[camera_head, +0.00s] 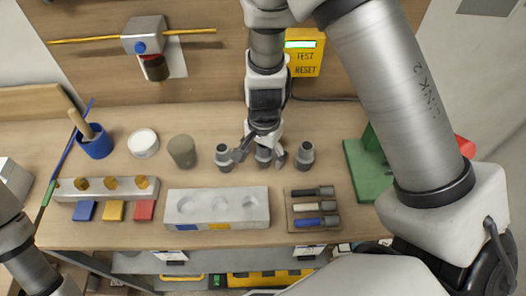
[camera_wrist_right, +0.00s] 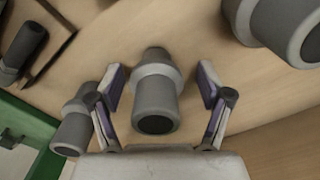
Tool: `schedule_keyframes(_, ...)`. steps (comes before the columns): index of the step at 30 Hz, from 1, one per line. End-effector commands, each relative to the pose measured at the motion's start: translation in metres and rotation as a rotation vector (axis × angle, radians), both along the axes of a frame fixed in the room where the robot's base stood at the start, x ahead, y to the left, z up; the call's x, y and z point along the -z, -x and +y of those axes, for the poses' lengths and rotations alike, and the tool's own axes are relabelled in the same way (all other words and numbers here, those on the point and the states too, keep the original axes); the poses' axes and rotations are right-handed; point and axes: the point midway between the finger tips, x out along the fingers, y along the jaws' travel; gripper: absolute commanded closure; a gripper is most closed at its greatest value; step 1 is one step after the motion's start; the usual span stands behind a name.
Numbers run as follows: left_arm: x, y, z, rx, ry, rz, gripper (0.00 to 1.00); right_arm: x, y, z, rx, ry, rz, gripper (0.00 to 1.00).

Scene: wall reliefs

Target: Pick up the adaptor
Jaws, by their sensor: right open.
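Three grey stepped cylinders, which look like adaptors, stand in a row on the wooden table: a left one (camera_head: 223,159), a middle one (camera_head: 264,158) and a right one (camera_head: 305,155). My right gripper (camera_head: 260,152) points down over the middle one and partly hides it. In the right wrist view, my open right gripper (camera_wrist_right: 161,82) has its fingers on either side of the middle adaptor (camera_wrist_right: 156,100), with gaps at both sides. The other two adaptors show there at the lower left (camera_wrist_right: 74,128) and upper right (camera_wrist_right: 278,28). My left gripper is out of view.
A pale block with round recesses (camera_head: 256,196) lies in front of the adaptors. A green block (camera_head: 365,172) stands farther right.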

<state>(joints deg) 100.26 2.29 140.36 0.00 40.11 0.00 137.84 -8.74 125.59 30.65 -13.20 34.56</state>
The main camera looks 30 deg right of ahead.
Motion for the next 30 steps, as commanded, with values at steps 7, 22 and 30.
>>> schedule_keyframes(7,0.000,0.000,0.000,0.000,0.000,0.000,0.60,-0.001,0.000,0.000,0.000,0.000,0.000,0.87)
schedule_keyframes(22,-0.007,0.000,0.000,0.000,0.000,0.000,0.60,-0.030,-0.002,0.000,-0.001,0.000,-0.006,0.87)
schedule_keyframes(30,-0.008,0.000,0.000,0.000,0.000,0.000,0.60,-0.089,-0.002,0.000,0.004,-0.001,-0.006,0.87)
